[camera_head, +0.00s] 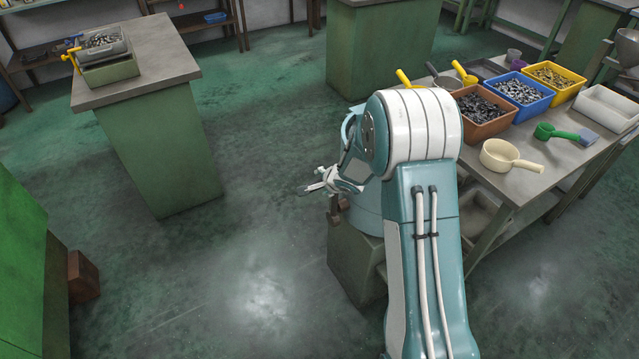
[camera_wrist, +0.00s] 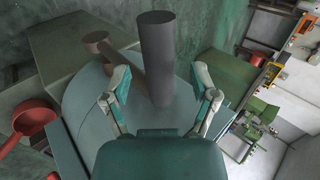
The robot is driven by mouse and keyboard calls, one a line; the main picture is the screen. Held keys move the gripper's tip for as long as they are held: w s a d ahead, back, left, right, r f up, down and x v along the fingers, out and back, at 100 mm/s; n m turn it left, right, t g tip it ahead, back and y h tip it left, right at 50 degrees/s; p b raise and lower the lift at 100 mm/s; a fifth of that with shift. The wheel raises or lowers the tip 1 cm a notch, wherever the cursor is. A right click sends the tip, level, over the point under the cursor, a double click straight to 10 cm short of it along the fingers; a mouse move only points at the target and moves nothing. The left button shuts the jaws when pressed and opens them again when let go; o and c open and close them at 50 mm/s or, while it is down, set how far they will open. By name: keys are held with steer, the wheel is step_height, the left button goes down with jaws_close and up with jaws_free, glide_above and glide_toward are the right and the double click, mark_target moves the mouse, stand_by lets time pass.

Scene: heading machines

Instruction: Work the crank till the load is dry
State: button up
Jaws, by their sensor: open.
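A blue-grey round drum (camera_head: 350,222) stands on a green block (camera_head: 355,268), partly hidden behind my arm. In the wrist view its flat top (camera_wrist: 82,108) bears a crank: a brown arm with a round knob-like end (camera_wrist: 96,37) and an upright dark grey grip (camera_wrist: 158,45). In the wrist view my gripper (camera_wrist: 162,82) is open, with one finger on each side of the grey grip. I see gaps there and no clear contact. The load inside the drum is hidden.
A bench at right holds orange (camera_head: 483,112), blue (camera_head: 520,92) and yellow (camera_head: 553,80) bins of metal parts and a cream scoop (camera_head: 508,157). A green cabinet (camera_head: 160,140) at left carries a parts tray (camera_head: 105,66) with a yellow handle. The floor between is clear.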

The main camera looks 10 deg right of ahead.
steer(key=v, duration=0.9)
steer(key=shift+w+r, duration=0.1)
